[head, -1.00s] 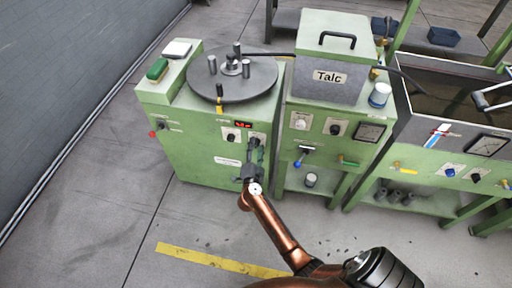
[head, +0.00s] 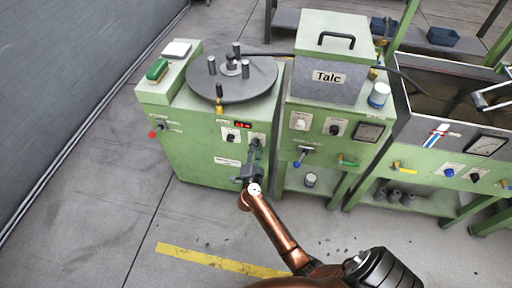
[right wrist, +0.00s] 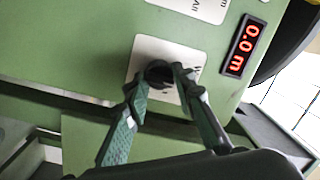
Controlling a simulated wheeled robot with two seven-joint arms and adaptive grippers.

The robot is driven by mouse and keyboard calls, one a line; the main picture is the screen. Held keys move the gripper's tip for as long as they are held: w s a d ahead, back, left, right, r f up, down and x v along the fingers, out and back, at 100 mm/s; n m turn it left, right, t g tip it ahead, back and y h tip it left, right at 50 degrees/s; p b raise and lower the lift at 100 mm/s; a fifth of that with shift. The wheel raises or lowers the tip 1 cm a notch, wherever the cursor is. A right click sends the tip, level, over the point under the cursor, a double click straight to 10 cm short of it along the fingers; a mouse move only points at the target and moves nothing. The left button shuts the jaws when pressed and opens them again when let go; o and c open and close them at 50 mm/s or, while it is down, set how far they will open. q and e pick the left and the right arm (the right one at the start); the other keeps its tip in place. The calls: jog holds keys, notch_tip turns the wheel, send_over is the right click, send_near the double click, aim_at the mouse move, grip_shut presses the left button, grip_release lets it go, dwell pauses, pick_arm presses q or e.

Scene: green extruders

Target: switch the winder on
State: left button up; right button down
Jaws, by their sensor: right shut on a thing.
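The winder (head: 205,155) is a green cabinet at the left of the head view, with a round grey turntable (head: 245,85) on top. Its small display (head: 243,125) glows red; in the right wrist view the display (right wrist: 243,46) reads 0.0 m. My right gripper (head: 255,142) is at the winder's front panel. In the right wrist view my right gripper (right wrist: 162,76) is shut on a black knob (right wrist: 157,70) on a white plate, one finger on each side. The plate's lettering is mostly hidden. My left gripper is not in view.
Another knob (head: 231,136) sits left of the gripped one, and a red knob (head: 152,134) on the winder's left. The Talc machine (head: 325,90) stands close on the right, with a blue-tipped lever (head: 299,160). The floor in front is clear.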

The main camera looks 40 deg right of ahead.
jog(key=shift+a+f+m+h+b, duration=0.1)
jog(key=shift+m+h+b, duration=0.1)
jog(key=shift+m, duration=1.85)
jog(key=shift+d+f+m+h+b, duration=0.1)
jog(key=shift+f+m+h+b, duration=0.1)
jog(key=shift+m, duration=1.8)
jog(key=shift+a+f+m+h+b, duration=0.1)
jog(key=shift+m+h, duration=0.1)
jog(key=shift+m, duration=1.85)
jog(key=c, duration=2)
grip_release()
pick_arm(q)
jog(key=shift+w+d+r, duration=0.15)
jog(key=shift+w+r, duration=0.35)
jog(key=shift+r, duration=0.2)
pick_arm(e)
jog(key=o, duration=0.4)
jog(key=shift+r, duration=0.15)
